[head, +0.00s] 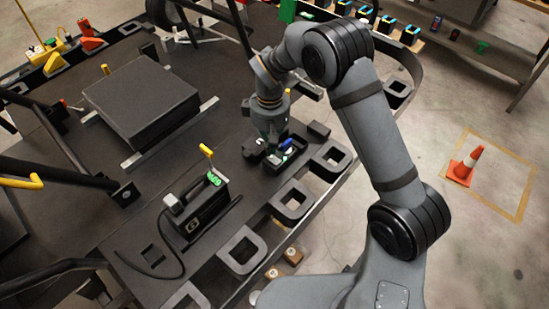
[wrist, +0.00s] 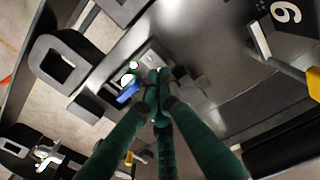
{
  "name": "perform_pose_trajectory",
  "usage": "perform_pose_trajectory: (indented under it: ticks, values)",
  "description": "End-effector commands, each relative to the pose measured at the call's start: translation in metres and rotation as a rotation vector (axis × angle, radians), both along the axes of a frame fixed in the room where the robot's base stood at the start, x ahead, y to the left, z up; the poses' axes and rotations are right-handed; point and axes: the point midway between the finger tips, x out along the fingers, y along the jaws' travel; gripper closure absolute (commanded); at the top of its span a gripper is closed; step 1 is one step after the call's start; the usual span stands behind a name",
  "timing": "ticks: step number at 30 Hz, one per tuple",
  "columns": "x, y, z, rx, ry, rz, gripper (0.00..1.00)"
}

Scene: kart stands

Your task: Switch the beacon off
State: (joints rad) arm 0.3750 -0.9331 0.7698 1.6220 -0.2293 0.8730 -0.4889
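My gripper (head: 271,145) points down at a small dark unit with a blue part (head: 287,143) on the kart's right side. In the wrist view the green fingers (wrist: 159,76) are drawn together, with nothing visible between them. Their tips are at or just above a grey block on this unit, beside the blue part (wrist: 128,92); contact cannot be told. A small green light (wrist: 134,65) and a white round spot show near the blue part. I cannot tell for sure which part is the beacon or its switch.
A dark box with green lit marks (head: 205,207), a yellow-tipped lever and a cable stands left of my gripper. A large grey block (head: 140,100) lies further left. Black bars cross the left side.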

Motion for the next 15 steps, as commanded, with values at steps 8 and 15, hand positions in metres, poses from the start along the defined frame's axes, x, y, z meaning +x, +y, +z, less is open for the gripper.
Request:
perform_pose_trajectory:
  ticks: [8,15]
  values:
    - [-0.0001,0.0001,-0.0051,0.0,0.0,0.0,1.0]
    - [-0.0002,0.0001,-0.0087,0.0,0.0,0.0,1.0]
